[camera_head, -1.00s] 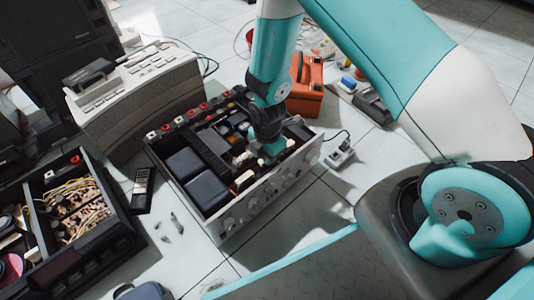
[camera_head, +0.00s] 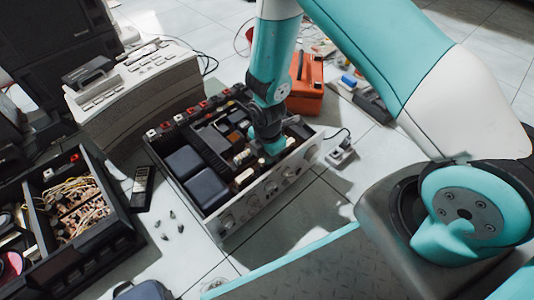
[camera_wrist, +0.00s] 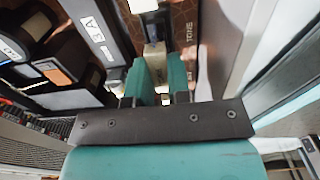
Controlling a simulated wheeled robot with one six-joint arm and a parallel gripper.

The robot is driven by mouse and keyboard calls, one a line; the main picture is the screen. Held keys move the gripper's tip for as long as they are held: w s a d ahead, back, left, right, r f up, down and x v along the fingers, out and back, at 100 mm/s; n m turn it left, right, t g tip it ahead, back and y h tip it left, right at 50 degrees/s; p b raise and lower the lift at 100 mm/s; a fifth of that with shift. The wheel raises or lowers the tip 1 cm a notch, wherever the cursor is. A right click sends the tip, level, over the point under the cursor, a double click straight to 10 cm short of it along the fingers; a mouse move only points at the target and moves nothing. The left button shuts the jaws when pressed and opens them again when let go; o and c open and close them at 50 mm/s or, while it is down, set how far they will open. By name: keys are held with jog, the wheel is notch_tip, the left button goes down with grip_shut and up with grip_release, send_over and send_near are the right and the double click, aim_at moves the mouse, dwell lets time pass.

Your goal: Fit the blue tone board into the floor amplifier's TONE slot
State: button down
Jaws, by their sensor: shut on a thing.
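The floor amplifier (camera_head: 262,198) stands open-topped on the tiles, its silver knobbed front facing the lower right. My gripper (camera_head: 272,148) is down inside it, near the front panel. In the wrist view my gripper (camera_wrist: 158,72) has its teal fingers closed around a cream piece (camera_wrist: 154,52), of which only part shows. I take this to be part of the tone board; no blue board face can be made out. The TONE lettering (camera_wrist: 190,32) is on the brown circuit board just right of the fingertips. The slot and the board's lower edge are hidden.
Dark blocks (camera_head: 207,188) fill the amplifier's left side. A printer-like grey machine (camera_head: 135,100) stands behind left, an open box of wires (camera_head: 100,238) at left, and an orange case (camera_head: 306,88) behind. A dark handset (camera_head: 142,190) and small parts lie on the floor.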

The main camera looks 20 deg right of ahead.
jog(key=shift+f, duration=0.45)
dwell(0.4)
jog(key=c, duration=1)
grip_release()
jog(key=shift+r, duration=0.15)
notch_tip(320, 180, up, 17)
jog(key=p, duration=0.9)
jog(key=shift+r+p, duration=0.1)
jog(key=shift+p, duration=0.3)
